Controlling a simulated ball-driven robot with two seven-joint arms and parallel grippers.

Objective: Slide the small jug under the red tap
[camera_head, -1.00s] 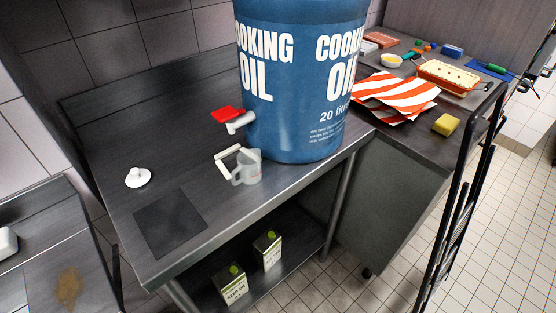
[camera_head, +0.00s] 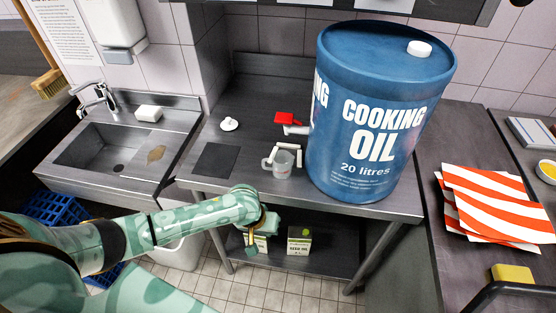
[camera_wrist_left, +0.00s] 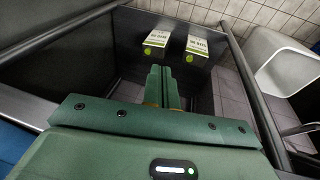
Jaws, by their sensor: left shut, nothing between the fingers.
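The small jug (camera_head: 282,164), grey and translucent, stands upright on the metal table (camera_head: 225,182) near its front edge. A white bent piece (camera_head: 288,150) is at its rim side; I cannot tell whether they touch. The red tap (camera_head: 286,118) with a white spout (camera_head: 297,130) sticks out from the left side of the blue oil drum (camera_head: 365,120). The jug is in front of the spout, nearer the table edge. My left gripper (camera_head: 254,243) is in front of the table, below its top, shut and empty. Its fingers also show in the left wrist view (camera_wrist_left: 163,88). My right gripper is out of view.
Seed oil cartons (camera_head: 299,240) stand on the lower shelf behind my left gripper. A white knobbed lid (camera_head: 229,124) and a dark mat (camera_head: 216,160) lie on the table's left part. A sink (camera_head: 112,148) is further left. Striped cloths (camera_head: 498,205) lie on the right counter.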

